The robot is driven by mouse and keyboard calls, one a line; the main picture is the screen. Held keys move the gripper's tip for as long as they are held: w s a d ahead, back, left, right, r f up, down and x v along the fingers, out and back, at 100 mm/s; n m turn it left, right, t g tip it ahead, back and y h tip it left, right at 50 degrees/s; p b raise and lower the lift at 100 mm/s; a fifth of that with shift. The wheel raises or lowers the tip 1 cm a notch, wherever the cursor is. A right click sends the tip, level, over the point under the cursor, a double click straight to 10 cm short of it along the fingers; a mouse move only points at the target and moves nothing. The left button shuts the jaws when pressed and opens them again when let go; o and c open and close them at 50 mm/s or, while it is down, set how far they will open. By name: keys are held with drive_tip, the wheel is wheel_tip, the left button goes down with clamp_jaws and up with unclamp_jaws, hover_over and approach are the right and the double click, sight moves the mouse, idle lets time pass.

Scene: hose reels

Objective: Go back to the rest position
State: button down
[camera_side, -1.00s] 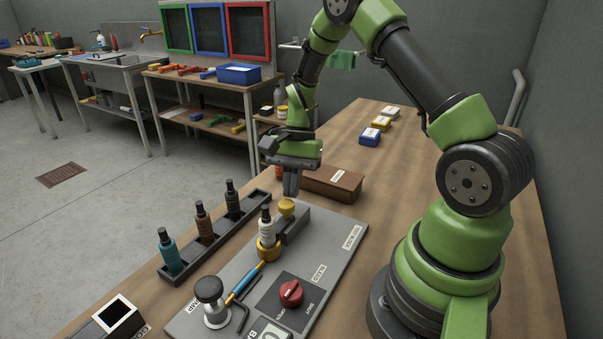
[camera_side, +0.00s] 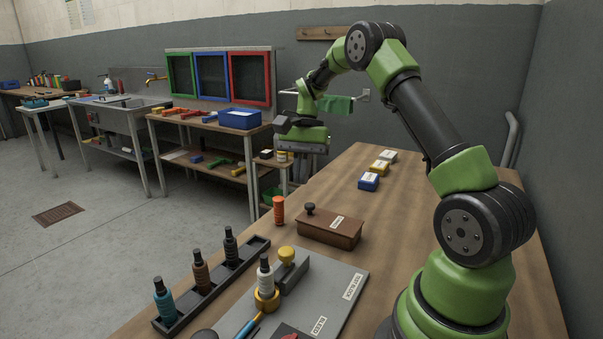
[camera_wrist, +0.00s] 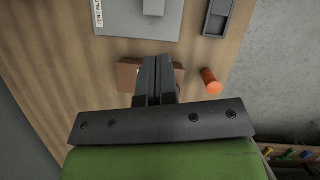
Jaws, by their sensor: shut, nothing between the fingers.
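My gripper (camera_wrist: 156,58) is shut and empty in the wrist view, its two dark fingers side by side. In the side view my gripper (camera_side: 301,148) is raised high, beyond and well above the brown box (camera_side: 330,229) with a dark knob. The fingertips are hard to make out there. In the wrist view the fingers partly hide the brown box (camera_wrist: 128,75). My gripper touches nothing that I can see.
A grey plate (camera_side: 335,283) holds a white bottle (camera_side: 265,275) in a yellow ring and a yellow knob (camera_side: 287,255). A dark rack (camera_side: 213,287) holds three bottles. An orange cylinder (camera_side: 279,210) stands by the box. Small boxes (camera_side: 369,181) lie farther back.

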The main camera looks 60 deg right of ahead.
drive_tip(key=s+a+r+n+t+h, duration=0.1)
drive_tip(key=s+a+r+n+t, duration=0.15)
drive_tip(key=a+r, duration=0.35)
drive_tip(key=s+a+r+n+t+h, duration=0.2)
drive_tip(key=s+a+r+n, duration=0.1)
drive_tip(key=a+r, duration=0.35)
drive_tip(key=s+a+n+t, duration=0.4)
drive_tip(key=s+a+n, duration=0.1)
drive_tip(key=s, duration=0.6)
drive_tip(key=shift+a+r+y, duration=0.35)
drive_tip(key=shift+r+y, duration=0.05)
drive_tip(key=shift+r, duration=0.05)
drive_tip(key=shift+n, duration=0.25)
